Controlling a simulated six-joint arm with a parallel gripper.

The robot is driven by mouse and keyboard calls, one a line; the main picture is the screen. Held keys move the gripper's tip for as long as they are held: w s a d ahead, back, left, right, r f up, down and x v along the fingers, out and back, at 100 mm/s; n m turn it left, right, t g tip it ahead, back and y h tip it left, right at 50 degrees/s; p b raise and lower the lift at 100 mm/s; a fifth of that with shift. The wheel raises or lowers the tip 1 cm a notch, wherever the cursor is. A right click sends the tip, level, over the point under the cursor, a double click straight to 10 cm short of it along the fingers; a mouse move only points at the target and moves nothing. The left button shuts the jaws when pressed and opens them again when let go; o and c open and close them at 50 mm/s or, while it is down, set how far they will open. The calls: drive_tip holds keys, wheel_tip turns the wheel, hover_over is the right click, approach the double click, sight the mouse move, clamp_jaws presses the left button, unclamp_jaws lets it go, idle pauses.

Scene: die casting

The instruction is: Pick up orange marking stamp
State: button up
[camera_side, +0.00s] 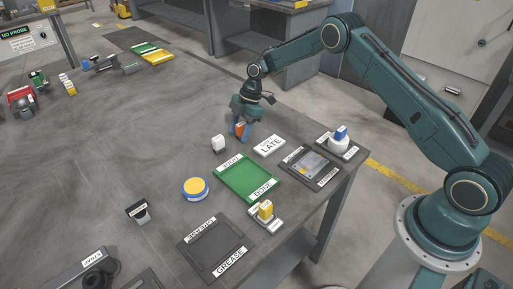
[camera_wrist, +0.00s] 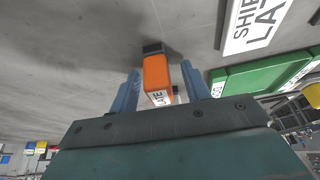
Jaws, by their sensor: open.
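The orange marking stamp (camera_wrist: 156,75) stands on the grey table between my gripper's two blue fingers in the wrist view. It has a dark end and a white label with partly readable letters. In the side view the orange stamp (camera_side: 239,130) shows small, partly covered by the fingers. My gripper (camera_side: 240,133) is open and low over the table, with a finger on each side of the stamp; in the wrist view my gripper (camera_wrist: 161,82) shows a gap beside the stamp. I cannot tell whether either finger touches it.
A white "LATE" plate (camera_side: 269,146), a green "DONE" tray (camera_side: 231,174) and a dark tray with a grey plate (camera_side: 291,173) lie nearer the right edge.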

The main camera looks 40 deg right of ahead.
sight(239, 125)
clamp_jaws()
drive_tip(key=shift+r, duration=0.1)
idle(0.3)
wheel_tip(239, 125, up, 20)
idle(0.8)
idle(0.5)
